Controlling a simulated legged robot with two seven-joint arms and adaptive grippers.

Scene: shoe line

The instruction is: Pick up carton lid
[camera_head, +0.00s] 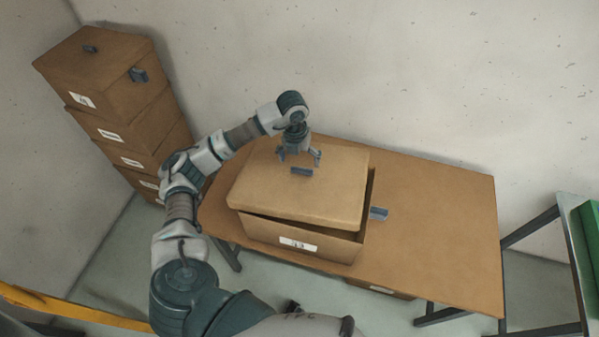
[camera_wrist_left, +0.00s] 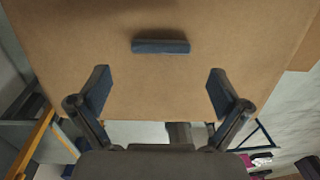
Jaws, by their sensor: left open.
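The carton lid (camera_head: 315,197) is a flat brown cover with a dark blue-grey handle (camera_head: 302,171) on top. It lies on the carton (camera_head: 330,243) on the table, shifted to the left and slightly tilted, with a gap at the right side. My left gripper (camera_head: 299,158) is open and empty above the lid, just behind the handle. In the left wrist view the lid (camera_wrist_left: 215,30) fills most of the picture. The handle (camera_wrist_left: 161,46) lies beyond the open fingertips (camera_wrist_left: 158,85) and between their lines. My right gripper is not in view.
The wooden table (camera_head: 440,230) has free room right of the carton. A dark tab (camera_head: 379,213) sticks out from the carton's right side. Stacked cartons (camera_head: 110,90) stand at the left wall. A metal frame with a green item (camera_head: 590,235) is at the right edge.

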